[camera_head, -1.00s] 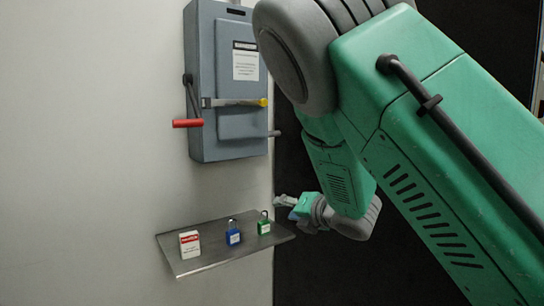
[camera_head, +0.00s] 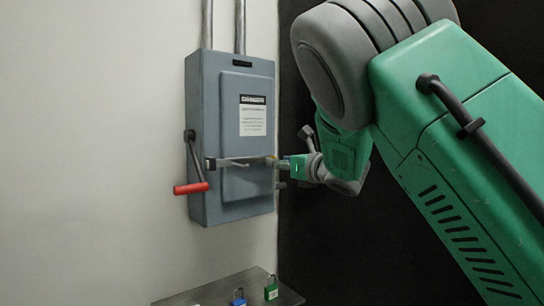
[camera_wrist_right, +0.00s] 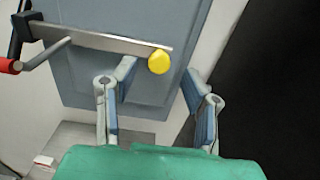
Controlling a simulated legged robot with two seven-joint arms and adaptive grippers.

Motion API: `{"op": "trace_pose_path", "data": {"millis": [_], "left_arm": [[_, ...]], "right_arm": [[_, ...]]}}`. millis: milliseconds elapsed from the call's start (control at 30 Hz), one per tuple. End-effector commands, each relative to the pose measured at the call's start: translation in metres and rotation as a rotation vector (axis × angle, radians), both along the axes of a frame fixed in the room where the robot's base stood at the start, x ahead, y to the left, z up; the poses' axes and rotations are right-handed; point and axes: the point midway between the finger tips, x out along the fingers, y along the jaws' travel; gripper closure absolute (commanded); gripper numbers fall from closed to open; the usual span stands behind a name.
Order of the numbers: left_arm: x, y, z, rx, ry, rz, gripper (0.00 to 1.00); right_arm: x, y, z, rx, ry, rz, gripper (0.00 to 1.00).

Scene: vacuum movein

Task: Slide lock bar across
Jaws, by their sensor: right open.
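The lock bar (camera_head: 235,162) is a flat silver bar lying level across the front of the grey switch box. Its yellow knob (camera_wrist_right: 159,62) is at its right end. My right gripper (camera_head: 279,161) is at the box's right edge, by the knob. In the wrist view, my right gripper (camera_wrist_right: 158,78) is open, with the knob in the gap between its fingertips. I cannot tell whether a finger touches it. The gripper partly hides the knob in the head view. My left gripper is not in view.
The grey switch box (camera_head: 245,185) is on the pale wall, with a red-handled lever (camera_head: 190,188) at its left. Below is a metal shelf (camera_head: 215,291) with a blue padlock (camera_head: 238,299) and a green padlock (camera_head: 271,290). A dark area lies to the right.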

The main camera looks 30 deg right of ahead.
Motion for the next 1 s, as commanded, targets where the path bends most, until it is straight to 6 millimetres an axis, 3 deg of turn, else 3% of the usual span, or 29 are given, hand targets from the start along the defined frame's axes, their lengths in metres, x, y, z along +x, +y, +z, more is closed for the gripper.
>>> {"op": "trace_pose_path", "data": {"millis": [233,600,633,733,1000], "left_arm": [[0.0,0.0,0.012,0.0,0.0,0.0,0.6],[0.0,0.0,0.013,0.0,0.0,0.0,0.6],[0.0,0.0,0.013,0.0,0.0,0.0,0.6],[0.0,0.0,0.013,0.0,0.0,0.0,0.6],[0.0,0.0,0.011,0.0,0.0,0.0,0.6]], "right_arm": [[0.031,0.001,0.0,0.003,0.0,-0.001,0.6],[0.038,0.001,0.0,0.003,-0.001,-0.001,0.6],[0.038,0.001,0.0,0.003,-0.001,-0.001,0.63],[0.038,0.001,0.0,0.003,-0.001,-0.001,0.98],[0.038,0.0,0.0,0.002,-0.002,-0.002,1.0]]}}
